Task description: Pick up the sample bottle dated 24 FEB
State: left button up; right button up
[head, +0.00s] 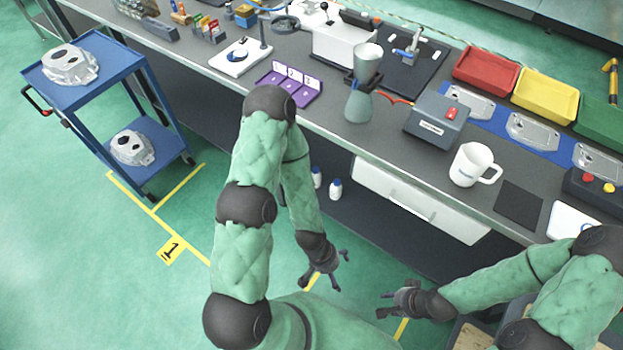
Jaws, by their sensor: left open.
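Two small white bottles with blue caps stand on the dark lower shelf under the bench. One bottle (316,178) is partly behind my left arm's forearm edge, and the other bottle (335,190) is just right of it. Their labels are too small to read, so I cannot tell which is dated 24 FEB. My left gripper (327,284) is open and empty, in front of the bench and below the bottles in the picture. My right gripper (380,304) has its fingers apart and holds nothing, further right in front of the bench.
The grey bench (330,117) carries a purple holder (290,84), a beaker-like vessel (358,105), a grey box (436,124), a white mug (473,164) and red and yellow trays. A white drawer (420,200) sits under the bench. A blue cart (96,84) with castings stands left.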

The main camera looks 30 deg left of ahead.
aim_at(317, 174)
jog(key=u, duration=0.95)
